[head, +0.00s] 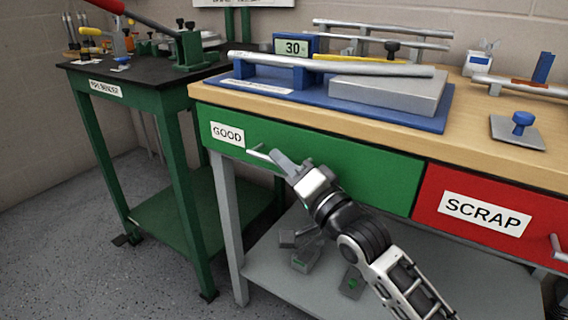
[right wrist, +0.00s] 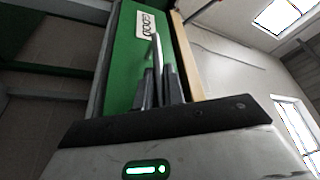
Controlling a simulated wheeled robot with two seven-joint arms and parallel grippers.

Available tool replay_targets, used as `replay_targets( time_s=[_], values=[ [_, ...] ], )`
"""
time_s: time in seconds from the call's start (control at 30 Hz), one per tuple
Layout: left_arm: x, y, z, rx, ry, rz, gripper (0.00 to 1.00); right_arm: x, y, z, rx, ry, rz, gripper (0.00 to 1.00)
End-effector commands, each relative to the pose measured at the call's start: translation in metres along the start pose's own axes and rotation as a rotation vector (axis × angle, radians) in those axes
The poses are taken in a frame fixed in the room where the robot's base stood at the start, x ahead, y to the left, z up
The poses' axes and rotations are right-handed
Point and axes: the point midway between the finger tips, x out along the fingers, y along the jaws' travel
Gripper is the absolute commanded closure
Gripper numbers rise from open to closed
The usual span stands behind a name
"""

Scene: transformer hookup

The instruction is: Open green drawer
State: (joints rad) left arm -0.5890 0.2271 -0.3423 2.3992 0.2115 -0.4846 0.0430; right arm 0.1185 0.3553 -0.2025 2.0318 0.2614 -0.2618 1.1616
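The green drawer (head: 370,172), labelled GOOD, is in the front of the wooden-topped bench and looks closed, its face flush with the bench front. Its pale bar handle (head: 257,153) sticks out at the left part of the face. My right gripper (head: 283,160) is at the handle, its fingers covering the bar's right part. In the right wrist view the handle (right wrist: 157,52) runs in between the two close-set dark fingers (right wrist: 160,88), which look shut on it. The green drawer face (right wrist: 125,60) also shows there. My left gripper is not in view.
A red drawer (head: 483,215) labelled SCRAP is to the right. A blue fixture (head: 440,122) with a metal tube and grey block stands on the bench top. A green-framed table (head: 85,73) stands at the left. Grey parts lie on the lower shelf (head: 285,285).

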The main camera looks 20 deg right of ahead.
Motion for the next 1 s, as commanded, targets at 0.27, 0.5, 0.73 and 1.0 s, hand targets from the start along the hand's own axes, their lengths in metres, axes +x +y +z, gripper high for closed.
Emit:
replay_targets(
  time_s=[0.27, 0.5, 0.73, 1.0],
  values=[
    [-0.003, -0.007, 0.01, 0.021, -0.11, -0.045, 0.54, -0.014, -0.029, 0.035, 0.015, -0.005, 0.004, 1.0],
    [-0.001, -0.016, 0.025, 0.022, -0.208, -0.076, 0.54, -0.03, -0.052, 0.072, 0.008, -0.004, 0.004, 1.0],
    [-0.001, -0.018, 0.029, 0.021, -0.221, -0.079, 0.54, -0.032, -0.054, 0.076, 0.001, -0.001, 0.002, 1.0],
    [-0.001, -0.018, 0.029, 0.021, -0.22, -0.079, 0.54, -0.032, -0.054, 0.076, 0.0, 0.0, 0.002, 0.67]
  ],
)
